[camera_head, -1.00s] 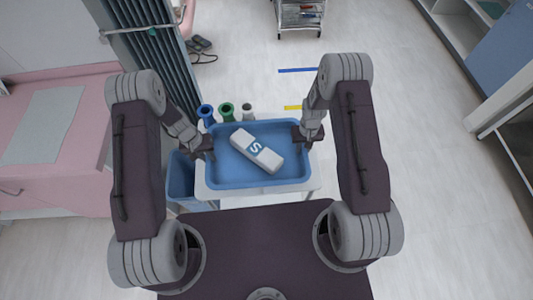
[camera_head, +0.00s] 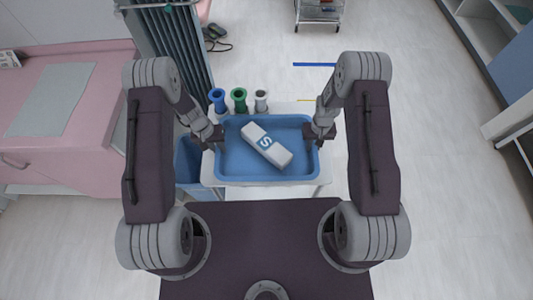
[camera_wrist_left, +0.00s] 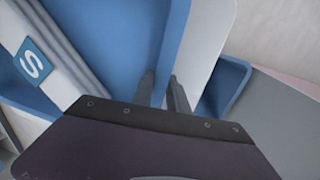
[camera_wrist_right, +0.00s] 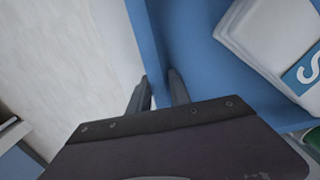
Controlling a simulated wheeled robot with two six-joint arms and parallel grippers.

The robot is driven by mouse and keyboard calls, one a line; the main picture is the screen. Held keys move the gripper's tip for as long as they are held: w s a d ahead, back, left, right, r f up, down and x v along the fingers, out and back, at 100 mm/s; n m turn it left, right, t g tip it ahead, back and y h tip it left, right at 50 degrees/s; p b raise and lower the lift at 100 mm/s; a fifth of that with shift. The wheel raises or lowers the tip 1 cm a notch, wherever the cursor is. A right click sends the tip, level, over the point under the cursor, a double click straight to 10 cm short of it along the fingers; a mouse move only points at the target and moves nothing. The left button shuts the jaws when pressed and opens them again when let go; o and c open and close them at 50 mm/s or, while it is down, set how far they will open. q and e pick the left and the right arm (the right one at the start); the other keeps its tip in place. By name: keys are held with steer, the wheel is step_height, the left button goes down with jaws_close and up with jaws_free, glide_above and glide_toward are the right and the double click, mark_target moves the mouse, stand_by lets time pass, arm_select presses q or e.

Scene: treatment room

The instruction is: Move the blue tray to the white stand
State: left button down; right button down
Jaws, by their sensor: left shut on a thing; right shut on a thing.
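The blue tray (camera_head: 235,178) is level, over a small white-topped table (camera_head: 324,180); I cannot tell whether it touches the top. I cannot tell whether the white-topped table is the white stand.
Blue (camera_head: 217,100), green (camera_head: 239,99) and grey (camera_head: 261,100) cylinders stand just behind the tray. A blue bin (camera_head: 187,163) is left of the table. Floor at right (camera_head: 440,150) is clear.

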arm_select(q)
steer(key=c, duration=1.3)
jaws_free()
steer(key=shift+s+d+f, duration=0.1)
steer(key=shift+d+f, duration=0.05)
steer(key=shift+f, duration=0.05)
arm_select(e)
steer(key=c, duration=1.2)
jaws_free()
steer(key=shift+a+f, duration=0.15)
steer(key=shift+f, duration=0.05)
arm_select(q)
steer(key=shift+r, duration=0.3)
step_height(320, 180, up, 11)
steer(key=a, duration=0.2)
arm_select(e)
step_height(320, 180, up, 12)
steer(key=shift+r, duration=0.1)
arm_select(q)
steer(key=shift+a+r, duration=0.1)
